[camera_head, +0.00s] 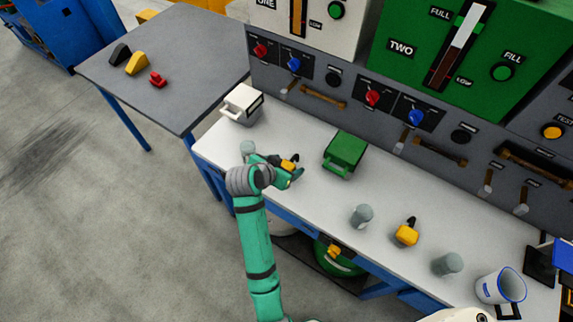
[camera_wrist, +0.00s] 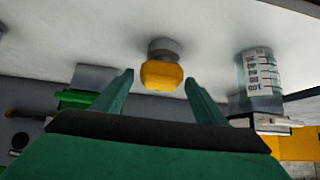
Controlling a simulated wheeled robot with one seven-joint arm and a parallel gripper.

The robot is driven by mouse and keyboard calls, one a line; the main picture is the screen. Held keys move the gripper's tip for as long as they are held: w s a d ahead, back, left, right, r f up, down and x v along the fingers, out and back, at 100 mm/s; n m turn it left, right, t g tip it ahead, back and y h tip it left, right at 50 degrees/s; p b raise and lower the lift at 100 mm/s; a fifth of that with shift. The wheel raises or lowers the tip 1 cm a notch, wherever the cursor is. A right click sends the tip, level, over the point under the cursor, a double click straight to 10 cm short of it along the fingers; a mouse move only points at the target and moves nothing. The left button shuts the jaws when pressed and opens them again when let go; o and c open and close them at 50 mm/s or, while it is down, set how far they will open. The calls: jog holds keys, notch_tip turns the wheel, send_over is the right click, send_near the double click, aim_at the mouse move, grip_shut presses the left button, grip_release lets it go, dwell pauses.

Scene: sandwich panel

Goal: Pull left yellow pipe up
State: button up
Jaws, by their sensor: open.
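The left yellow pipe (camera_head: 288,164) is a small yellow piece with a dark part, on the white bench top, partly hidden by my gripper (camera_head: 290,178). In the wrist view this yellow piece (camera_wrist: 161,76) shows with a grey round part against the bench, between the two green fingertips and a little beyond them. My gripper is open and empty, with a gap on both sides of the yellow piece. A second yellow pipe (camera_head: 406,235) with a black bent top stands farther right on the bench.
A grey cylinder (camera_head: 247,147) stands close beside my wrist. A clear graduated beaker (camera_wrist: 260,80) is right of the fingers. A green box (camera_head: 346,150) and white box (camera_head: 242,102) sit nearby. More grey cylinders (camera_head: 362,215) and a white cup (camera_head: 499,286) stand to the right.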

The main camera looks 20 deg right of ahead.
jog(key=shift+d, duration=0.1)
jog(key=c, duration=1.5)
jog(key=r, duration=0.9)
jog(key=shift+w, duration=0.2)
jog(key=shift+r, duration=0.1)
jog(key=o, duration=1.5)
jog(key=shift+c, duration=0.2)
jog(key=shift+o, duration=0.2)
jog(key=shift+s, duration=0.1)
